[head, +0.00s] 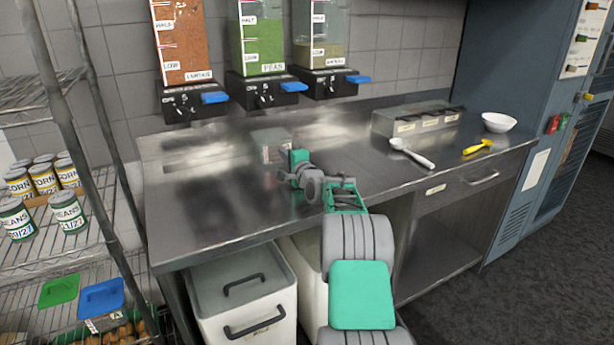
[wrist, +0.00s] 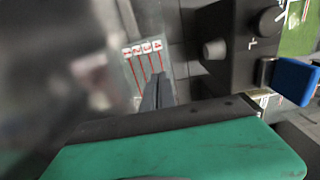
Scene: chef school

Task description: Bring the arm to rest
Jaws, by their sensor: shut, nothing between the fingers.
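My arm reaches over the steel counter (head: 215,215) from the lower right in the head view. My gripper (head: 284,176) is above the middle of the counter. In the wrist view its dark fingers (wrist: 157,92) are together, with nothing between them. A small clear container (head: 270,143) stands just behind the gripper in the head view. A clear panel with red lines (wrist: 146,65) shows beyond the fingertips in the wrist view. I cannot tell whether the fingers touch it.
Dispensers of lentils (head: 180,40) and peas (head: 259,45) hang on the wall behind. A divided box (head: 390,123), white scoop (head: 411,153), yellow utensil (head: 478,146) and white bowl (head: 499,122) are at the right. A wire shelf (head: 60,245) stands left. The counter's left part is clear.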

